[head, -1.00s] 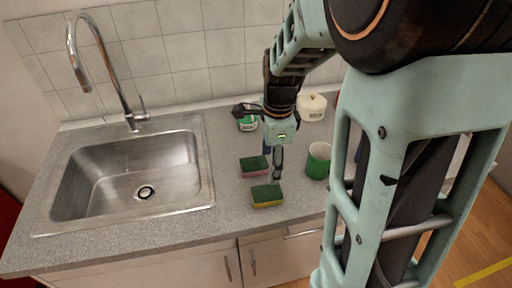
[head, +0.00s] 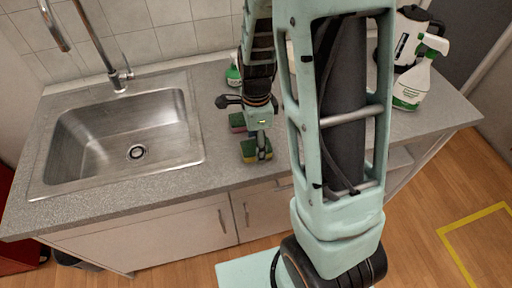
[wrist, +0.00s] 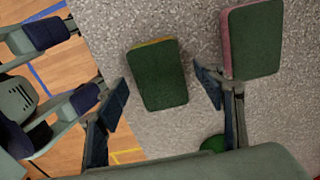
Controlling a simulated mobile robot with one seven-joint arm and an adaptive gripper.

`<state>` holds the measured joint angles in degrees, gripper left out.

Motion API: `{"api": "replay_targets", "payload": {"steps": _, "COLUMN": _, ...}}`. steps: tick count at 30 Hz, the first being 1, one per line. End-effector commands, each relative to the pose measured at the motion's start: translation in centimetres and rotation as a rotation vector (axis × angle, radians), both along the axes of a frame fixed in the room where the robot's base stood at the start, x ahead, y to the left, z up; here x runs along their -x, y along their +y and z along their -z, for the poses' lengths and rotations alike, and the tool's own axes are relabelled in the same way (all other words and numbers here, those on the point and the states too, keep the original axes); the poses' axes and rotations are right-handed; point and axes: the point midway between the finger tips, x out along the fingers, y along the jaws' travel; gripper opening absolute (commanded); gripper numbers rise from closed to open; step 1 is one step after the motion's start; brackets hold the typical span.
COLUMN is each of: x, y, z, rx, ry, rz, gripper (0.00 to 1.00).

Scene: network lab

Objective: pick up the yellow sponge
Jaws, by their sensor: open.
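The yellow sponge (head: 249,151) has a dark green top and lies flat on the grey counter near its front edge. In the wrist view its green top (wrist: 158,76) and a thin yellow edge show. My gripper (head: 261,153) is open and points down at this sponge. In the wrist view the fingers (wrist: 162,92) are spread, one toward each side of the sponge, with nothing held. I cannot tell how far the tips are above it. A pink sponge (head: 237,121), also green on top, lies just behind; it shows at the upper right of the wrist view (wrist: 252,40).
A sink (head: 125,140) with a tap (head: 119,82) is to the left. A green item (head: 233,74) stands behind the sponges. A spray bottle (head: 414,80) and a black-and-white jug (head: 409,40) stand at the right. A green object (wrist: 213,143) is close to the right finger.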

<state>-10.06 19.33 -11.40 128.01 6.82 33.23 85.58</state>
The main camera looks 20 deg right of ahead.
Motion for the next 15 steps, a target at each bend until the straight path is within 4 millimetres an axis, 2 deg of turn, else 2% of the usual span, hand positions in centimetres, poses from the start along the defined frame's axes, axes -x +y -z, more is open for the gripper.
{"api": "replay_targets", "payload": {"steps": 4, "x": 0.04, "y": -0.03, "z": 1.28, "rx": 0.000, "ry": 0.001, "rz": 0.001, "gripper": 0.62}}
{"api": "replay_targets", "payload": {"steps": 11, "x": -0.01, "y": -0.02, "z": 1.44, "rx": 0.000, "ry": -0.001, "rz": 0.001, "gripper": 0.62}}
{"api": "replay_targets", "payload": {"steps": 15, "x": -0.01, "y": -0.02, "z": 1.43, "rx": 0.000, "ry": -0.001, "rz": 0.001, "gripper": 0.50}}
